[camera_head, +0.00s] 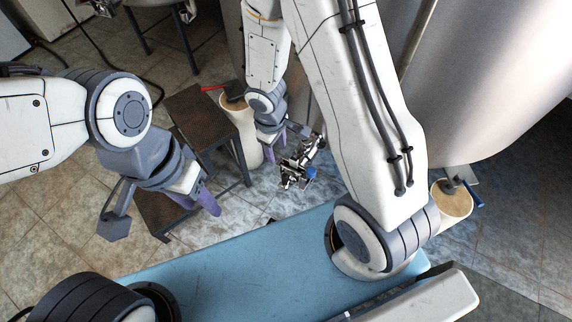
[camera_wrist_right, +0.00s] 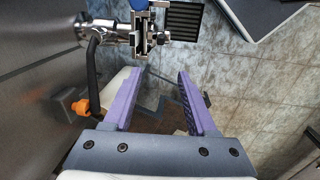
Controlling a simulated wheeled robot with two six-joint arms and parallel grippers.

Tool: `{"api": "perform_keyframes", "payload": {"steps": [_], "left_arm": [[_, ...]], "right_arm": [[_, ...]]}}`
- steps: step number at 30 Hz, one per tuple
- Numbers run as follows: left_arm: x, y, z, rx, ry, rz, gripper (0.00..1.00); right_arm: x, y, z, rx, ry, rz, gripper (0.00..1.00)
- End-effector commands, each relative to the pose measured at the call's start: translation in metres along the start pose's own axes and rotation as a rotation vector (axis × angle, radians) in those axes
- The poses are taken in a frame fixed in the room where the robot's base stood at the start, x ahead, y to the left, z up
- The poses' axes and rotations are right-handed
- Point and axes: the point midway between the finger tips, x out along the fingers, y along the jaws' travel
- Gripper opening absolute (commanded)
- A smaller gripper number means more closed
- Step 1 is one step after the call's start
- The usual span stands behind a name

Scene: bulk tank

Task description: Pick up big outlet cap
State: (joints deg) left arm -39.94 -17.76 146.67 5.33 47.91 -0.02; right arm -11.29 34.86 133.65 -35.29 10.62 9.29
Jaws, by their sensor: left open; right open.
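A shiny metal outlet fitting (camera_head: 300,165) with a blue part stands out near the steel tank in the head view. In the right wrist view the outlet pipe (camera_wrist_right: 112,33) comes in from the left and ends at a clamp-like piece (camera_wrist_right: 144,36). I cannot clearly tell the big outlet cap from the other fittings. My right gripper (camera_head: 287,143) is open beside the fitting; in its wrist view the purple fingers (camera_wrist_right: 159,75) are apart and empty, with the fitting beyond their tips. My left gripper (camera_head: 208,199) is open and empty, well left of the fitting.
The steel tank (camera_head: 475,70) fills the right. In the wrist view a black hose (camera_wrist_right: 92,80) and an orange piece (camera_wrist_right: 80,107) are left of the fingers.

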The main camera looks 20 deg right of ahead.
Motion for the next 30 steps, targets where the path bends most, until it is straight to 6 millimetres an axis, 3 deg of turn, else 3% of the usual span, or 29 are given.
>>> {"api": "perform_keyframes", "payload": {"steps": [3,9,21,26,30], "left_arm": [[-0.012,0.001,-0.001,0.0,0.0,0.0,0.5],[-0.013,0.001,-0.001,0.0,0.0,0.0,0.5],[0.033,-0.003,0.002,0.0,0.0,0.0,0.5],[0.04,-0.003,0.002,0.0,0.0,0.0,0.5],[0.056,-0.004,0.003,0.0,0.0,0.0,0.5]], "right_arm": [[0.029,0.007,0.01,-0.011,-0.007,-0.05,0.57],[0.054,0.006,0.016,-0.021,0.003,-0.093,0.57],[0.103,0.002,0.016,-0.022,0.004,-0.094,0.57],[0.112,0.002,0.015,-0.022,0.004,-0.094,0.57],[0.135,0.003,0.013,-0.022,0.003,-0.094,0.57]]}}
